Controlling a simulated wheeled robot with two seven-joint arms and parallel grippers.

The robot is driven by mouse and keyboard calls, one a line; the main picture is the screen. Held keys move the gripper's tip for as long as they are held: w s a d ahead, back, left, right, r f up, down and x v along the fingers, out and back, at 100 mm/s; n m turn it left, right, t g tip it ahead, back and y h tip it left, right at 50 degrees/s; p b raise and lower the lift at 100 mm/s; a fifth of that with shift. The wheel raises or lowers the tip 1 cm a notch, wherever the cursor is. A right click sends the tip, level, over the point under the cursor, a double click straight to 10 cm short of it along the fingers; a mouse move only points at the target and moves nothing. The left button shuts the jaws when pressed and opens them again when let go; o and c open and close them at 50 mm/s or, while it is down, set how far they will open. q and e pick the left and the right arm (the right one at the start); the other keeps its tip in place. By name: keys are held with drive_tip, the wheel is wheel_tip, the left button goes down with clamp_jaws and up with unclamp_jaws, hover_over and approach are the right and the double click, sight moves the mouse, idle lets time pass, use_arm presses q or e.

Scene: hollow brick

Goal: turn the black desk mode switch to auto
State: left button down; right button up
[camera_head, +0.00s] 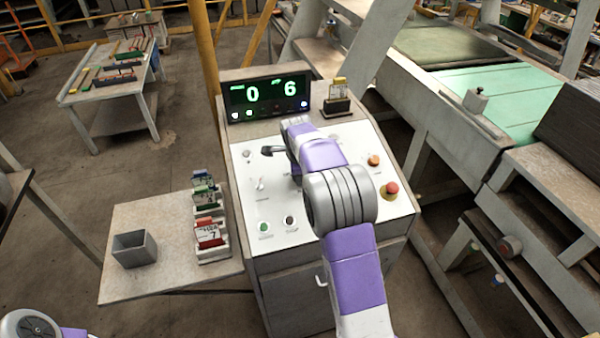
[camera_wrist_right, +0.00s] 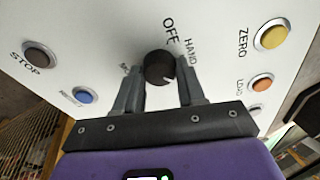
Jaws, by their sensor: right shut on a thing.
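The black mode switch (camera_wrist_right: 158,66) is a round knob on the white sloped panel of the desk (camera_head: 258,215). In the right wrist view my right gripper (camera_wrist_right: 159,88) has a finger on each side of the knob and is shut on it. A small white mark shows on the knob's lower right. OFF is printed above the knob and HAND to its upper right; a label at its left is mostly hidden by a finger. In the head view my right arm covers the knob. My left gripper is out of view; only part of my left arm shows at bottom left.
Near the knob are a blue button (camera_wrist_right: 83,96), a dark STOP button (camera_wrist_right: 40,57) and a yellow ZERO button (camera_wrist_right: 272,37). A red mushroom button (camera_head: 392,188) is right of my arm. The display (camera_head: 268,97) reads 0 and 6. A grey cup (camera_head: 134,250) stands on the side shelf.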

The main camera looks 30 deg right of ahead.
drive_tip(key=o, duration=1)
drive_tip(key=shift+r, duration=0.15)
drive_tip(key=v, duration=0.7)
drive_tip(key=shift+r, duration=0.15)
